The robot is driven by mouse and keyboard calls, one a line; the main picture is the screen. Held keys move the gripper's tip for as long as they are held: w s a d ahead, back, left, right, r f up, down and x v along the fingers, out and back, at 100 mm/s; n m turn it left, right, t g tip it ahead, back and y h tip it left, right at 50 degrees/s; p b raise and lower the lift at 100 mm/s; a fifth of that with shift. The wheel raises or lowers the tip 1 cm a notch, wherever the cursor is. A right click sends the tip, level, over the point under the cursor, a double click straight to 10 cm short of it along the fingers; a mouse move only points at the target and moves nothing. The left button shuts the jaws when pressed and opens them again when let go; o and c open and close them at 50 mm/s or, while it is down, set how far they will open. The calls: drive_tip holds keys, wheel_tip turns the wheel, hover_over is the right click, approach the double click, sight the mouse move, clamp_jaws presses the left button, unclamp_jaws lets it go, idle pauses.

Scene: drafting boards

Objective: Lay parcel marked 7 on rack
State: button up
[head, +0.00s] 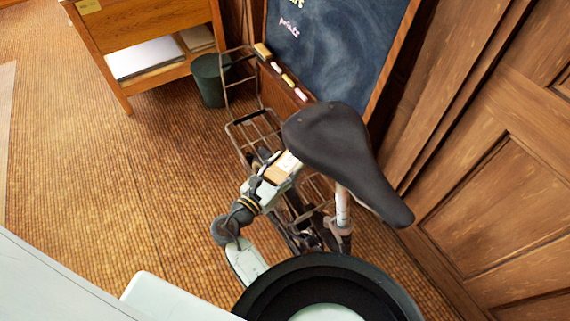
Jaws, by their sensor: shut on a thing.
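A small tan parcel with a white label (278,172) is at the end of my arm, just left of the bicycle saddle (345,155). Its marking is too small to read. My gripper (270,170) is shut on it; the fingers are partly hidden and small in the head view. The rack (262,125) is a dark wire frame behind the saddle, with a tall upright part at its far end. The parcel appears over the near part of the rack; I cannot tell whether it touches. The saddle and my arm hide much of the rack's near end.
A chalkboard (335,45) with a ledge of chalk and an eraser stands close behind the rack. A green bin (209,82) and a wooden desk (150,45) are at upper left. Wood panelling (490,190) closes the right. The floor at left is clear.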

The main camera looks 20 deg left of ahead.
drive_tip(key=shift+f, duration=0.35)
drive_tip(key=o, duration=1.8)
drive_tip(key=shift+f, duration=0.1)
